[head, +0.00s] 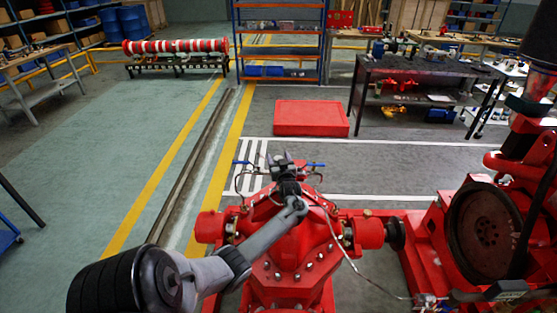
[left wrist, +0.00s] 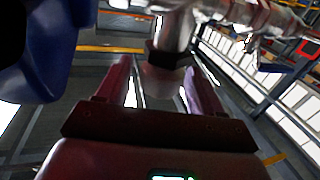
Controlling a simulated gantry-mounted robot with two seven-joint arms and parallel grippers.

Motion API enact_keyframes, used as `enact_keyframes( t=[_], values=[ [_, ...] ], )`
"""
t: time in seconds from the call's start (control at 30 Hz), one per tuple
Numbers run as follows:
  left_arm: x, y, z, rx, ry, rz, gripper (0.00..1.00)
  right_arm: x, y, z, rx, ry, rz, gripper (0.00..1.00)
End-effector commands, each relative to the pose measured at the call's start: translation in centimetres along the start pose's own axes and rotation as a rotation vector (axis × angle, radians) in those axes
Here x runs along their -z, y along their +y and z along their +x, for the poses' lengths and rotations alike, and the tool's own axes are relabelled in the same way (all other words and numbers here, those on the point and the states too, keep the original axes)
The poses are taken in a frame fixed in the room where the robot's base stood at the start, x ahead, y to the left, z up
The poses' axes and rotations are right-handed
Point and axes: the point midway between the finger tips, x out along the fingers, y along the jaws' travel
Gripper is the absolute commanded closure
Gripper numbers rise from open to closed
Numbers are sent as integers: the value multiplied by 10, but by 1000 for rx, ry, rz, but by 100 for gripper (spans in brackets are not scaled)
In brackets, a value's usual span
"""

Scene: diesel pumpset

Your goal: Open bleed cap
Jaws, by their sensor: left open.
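The red pump casing (head: 290,262) stands at the lower middle of the head view. My left gripper (head: 287,163) is over its top, and my arm hides part of the casing. In the left wrist view the left gripper (left wrist: 160,84) is open, its two reddish fingers apart. A grey metal fitting with a dark hex collar (left wrist: 168,56), which looks like the bleed cap, stands between and just beyond the fingertips. I cannot tell whether they touch it. In the head view the cap cannot be made out behind the gripper. My right gripper is not in view.
A blue valve handle (head: 317,165) sits close right of the gripper; a large blue shape (left wrist: 40,55) fills the wrist view's upper left. Thin pipes run down the pump. The engine with a dark flywheel (head: 490,230) is at right. The floor at left is clear.

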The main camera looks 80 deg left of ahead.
Motion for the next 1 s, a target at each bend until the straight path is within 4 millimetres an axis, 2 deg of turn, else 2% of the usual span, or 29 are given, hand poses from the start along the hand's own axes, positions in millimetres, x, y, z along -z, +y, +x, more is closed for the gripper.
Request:
enact_keyframes(
  t=[0.13,0.4,0.47,0.8,1.0],
  values=[
    [0,0,0,0,0,0,35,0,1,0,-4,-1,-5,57],
    [0,0,0,0,0,1,76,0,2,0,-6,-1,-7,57],
    [0,0,0,0,0,1,84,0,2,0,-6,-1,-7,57],
    [-3,0,1,112,1,-4,84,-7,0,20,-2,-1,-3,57],
    [0,0,0,142,-1,2,84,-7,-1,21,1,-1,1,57]
  ],
)
